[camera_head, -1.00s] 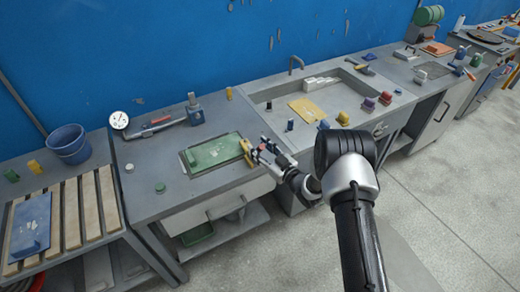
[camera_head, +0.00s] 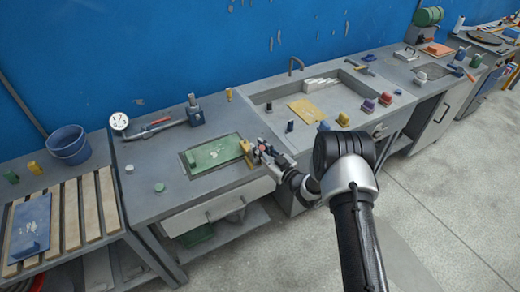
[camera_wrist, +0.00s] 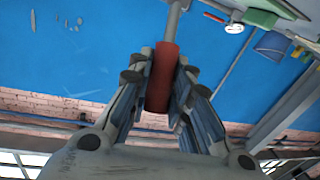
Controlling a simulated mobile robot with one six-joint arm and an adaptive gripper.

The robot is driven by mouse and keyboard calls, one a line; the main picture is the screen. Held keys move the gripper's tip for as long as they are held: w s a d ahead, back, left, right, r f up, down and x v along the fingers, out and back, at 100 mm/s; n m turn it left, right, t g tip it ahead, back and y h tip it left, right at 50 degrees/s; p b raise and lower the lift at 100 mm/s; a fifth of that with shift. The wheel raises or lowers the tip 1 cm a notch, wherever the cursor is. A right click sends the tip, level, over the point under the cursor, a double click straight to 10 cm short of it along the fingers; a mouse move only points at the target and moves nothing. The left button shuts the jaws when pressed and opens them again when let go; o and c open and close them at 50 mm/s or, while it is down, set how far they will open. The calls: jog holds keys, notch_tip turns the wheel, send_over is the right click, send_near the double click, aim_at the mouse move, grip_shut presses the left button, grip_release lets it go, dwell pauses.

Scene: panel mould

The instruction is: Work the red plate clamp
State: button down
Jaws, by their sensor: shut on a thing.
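The red handle (camera_wrist: 162,80) of the plate clamp stands between the fingers of my gripper (camera_wrist: 160,72) in the wrist view. A grey rod (camera_wrist: 174,18) extends from its upper end. My gripper is shut on this handle. In the head view, my gripper (camera_head: 265,150) is at the right end of the green plate (camera_head: 212,153), beside a yellow piece (camera_head: 247,152). The handle is small there and largely hidden by the gripper. The rest of the clamp is hard to make out.
A dial gauge (camera_head: 119,121), a red-handled tool (camera_head: 155,130) and a blue vise-like block (camera_head: 195,112) are on the bench behind the plate. Bench top left of the plate is mostly clear.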

dwell(0.3)
jog(key=shift+w+a+r, duration=0.1)
jog(key=shift+w+r, duration=0.1)
jog(key=c, duration=1.4)
grip_release()
jog(key=shift+c, duration=0.2)
jog(key=v, duration=1.2)
jog(key=shift+r, duration=0.3)
